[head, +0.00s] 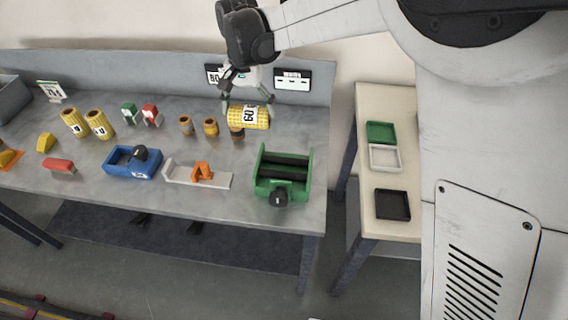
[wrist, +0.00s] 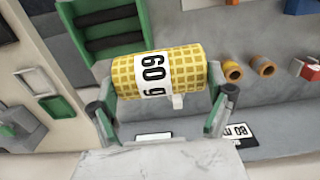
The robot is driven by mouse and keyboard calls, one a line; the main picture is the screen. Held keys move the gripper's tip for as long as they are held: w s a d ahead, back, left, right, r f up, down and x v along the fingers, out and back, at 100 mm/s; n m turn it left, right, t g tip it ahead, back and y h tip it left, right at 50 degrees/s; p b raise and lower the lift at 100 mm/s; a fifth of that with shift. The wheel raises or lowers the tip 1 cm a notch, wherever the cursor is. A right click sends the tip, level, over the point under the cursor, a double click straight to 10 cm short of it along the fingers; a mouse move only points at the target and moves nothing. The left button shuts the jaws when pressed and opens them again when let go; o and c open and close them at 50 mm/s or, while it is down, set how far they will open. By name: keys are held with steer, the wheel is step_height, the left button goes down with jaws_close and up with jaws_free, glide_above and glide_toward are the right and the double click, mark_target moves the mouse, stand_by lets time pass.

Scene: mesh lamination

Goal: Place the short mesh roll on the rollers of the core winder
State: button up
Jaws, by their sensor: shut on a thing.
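A short yellow mesh roll (head: 248,117) with a white "60 g" label lies sideways in my gripper (head: 247,100), above the back right of the table. In the wrist view the roll (wrist: 185,68) sits between the two green fingers of my gripper (wrist: 165,100), which is shut on it. The core winder (head: 262,190), a green frame with dark rollers and a black knob at the front, stands near the table's right front, below and right of the roll in the head view. Its dark rollers (wrist: 108,28) show bare at the upper left of the wrist view.
Two yellow rolls (head: 99,124) stand farther left. A blue device (head: 122,165) and a grey holder with an orange part (head: 218,181) lie left of the winder. A side table (head: 375,102) holds trays.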

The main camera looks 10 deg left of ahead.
steer(key=shift+s+a, duration=0.3)
steer(key=shift+a, duration=0.05)
steer(key=shift+s+d+f, duration=0.15)
steer(key=shift+d+f, duration=0.05)
steer(key=shift+d, duration=0.05)
steer(key=shift+s+d+f+p, duration=0.3)
steer(key=shift+s+d+f, duration=0.15)
steer(key=shift+d+f, duration=1.3)
steer(key=shift+s+d+f+p, duration=0.25)
steer(key=shift+s+d+f, duration=0.2)
steer(key=shift+d+f, duration=1.3)
steer(key=shift+s+d+f+p, duration=0.3)
steer(key=shift+s+d+f, duration=0.15)
steer(key=shift+d+f, duration=1.3)
steer(key=shift+f, duration=0.2)
steer(key=o, duration=1.3)
steer(key=shift+r, duration=0.15)
